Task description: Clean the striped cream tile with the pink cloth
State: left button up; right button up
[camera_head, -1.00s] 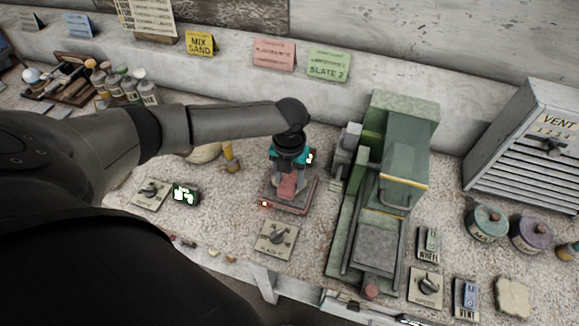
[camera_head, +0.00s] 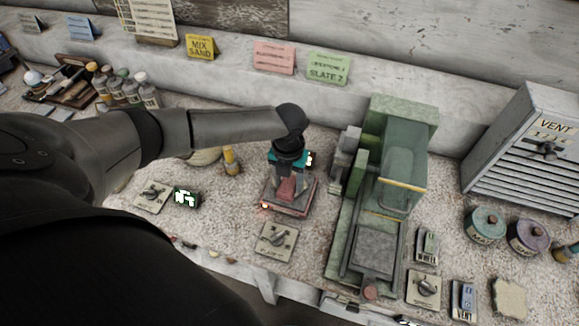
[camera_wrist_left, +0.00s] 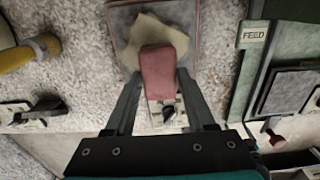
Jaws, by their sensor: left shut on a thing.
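The pink cloth (camera_wrist_left: 158,72) looks like a folded, block-like pad; it also shows in the head view (camera_head: 287,190). My left gripper (camera_head: 286,196) points down and is shut on it, with a finger on each side in the left wrist view (camera_wrist_left: 158,84). A cream tile (camera_wrist_left: 143,28) with an irregular outline lies under and beyond the cloth, on a flat reddish-grey plate (camera_wrist_left: 120,14). The cloth hides part of the tile. I cannot make out stripes or whether cloth and tile touch. My right gripper is not in view.
A green machine (camera_head: 402,150) stands close to the right of the plate. Another cream piece (camera_head: 510,298) lies at the far right front.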

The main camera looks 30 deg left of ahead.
pick_arm(q)
jog(key=shift+s+d+p, duration=0.2)
jog(key=shift+s+p, duration=0.5)
jog(key=shift+s, duration=0.2)
jog(key=shift+f, duration=0.1)
jog(key=shift+w, duration=0.1)
jog(key=shift+w+a+f+b, duration=0.1)
jog(key=shift+w+b, duration=0.3)
jog(key=shift+b, duration=0.05)
jog(key=shift+w+a+r+b, duration=0.1)
jog(key=shift+w+a+b, duration=0.1)
jog(key=shift+w+b, duration=0.5)
jog(key=shift+w+a+r+b, duration=0.1)
jog(key=shift+w+a+b, duration=0.15)
jog(key=shift+w, duration=0.7)
jog(key=s+r+p, duration=0.1)
jog(key=s+p, duration=0.1)
jog(key=p, duration=0.1)
jog(key=shift+d+r, duration=0.3)
jog(key=shift+r, duration=0.05)
jog(key=shift+s+f, duration=0.1)
